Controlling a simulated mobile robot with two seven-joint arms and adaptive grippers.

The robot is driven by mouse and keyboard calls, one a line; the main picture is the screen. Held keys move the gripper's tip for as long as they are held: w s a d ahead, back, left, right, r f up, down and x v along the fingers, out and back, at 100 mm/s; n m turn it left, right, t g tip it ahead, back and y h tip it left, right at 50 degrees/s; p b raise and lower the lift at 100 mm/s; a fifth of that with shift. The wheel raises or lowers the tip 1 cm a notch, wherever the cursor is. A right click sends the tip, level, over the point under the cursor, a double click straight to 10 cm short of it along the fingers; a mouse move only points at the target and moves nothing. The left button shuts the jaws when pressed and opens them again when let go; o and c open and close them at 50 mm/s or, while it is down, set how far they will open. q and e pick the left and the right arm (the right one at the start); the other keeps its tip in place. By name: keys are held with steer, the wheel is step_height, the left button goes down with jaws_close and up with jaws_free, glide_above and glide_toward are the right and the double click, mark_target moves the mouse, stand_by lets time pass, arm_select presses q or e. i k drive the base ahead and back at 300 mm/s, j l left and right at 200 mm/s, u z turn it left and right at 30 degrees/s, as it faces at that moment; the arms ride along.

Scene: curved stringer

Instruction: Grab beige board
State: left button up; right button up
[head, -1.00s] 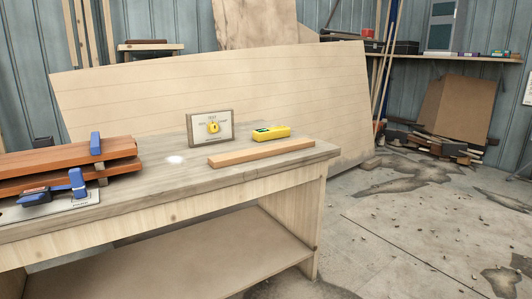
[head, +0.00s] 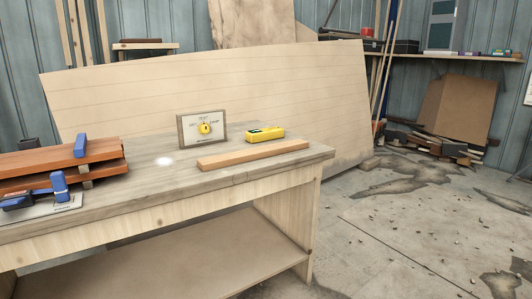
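A beige board (head: 252,155), a narrow straight wooden strip, lies flat on the workbench top near its right front edge. Its surface is fully in view and nothing touches it from above. Neither of my grippers shows in the head view.
The wooden workbench (head: 190,183) holds a framed dial panel (head: 188,131), a yellow device (head: 264,134) and stacked reddish boards (head: 50,157) with blue clamps. A large pale panel (head: 300,80) leans behind it. The floor (head: 390,230) at right is open, with scattered debris.

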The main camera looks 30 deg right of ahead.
mark_target(208, 164)
steer(key=i+l, duration=0.1)
steer(key=l, duration=0.4)
steer(key=i+l+z, duration=0.1)
steer(key=l, duration=0.4)
steer(key=i+l, duration=0.1)
steer(key=l, duration=0.4)
steer(key=i+l+z, duration=0.1)
steer(key=l, duration=0.4)
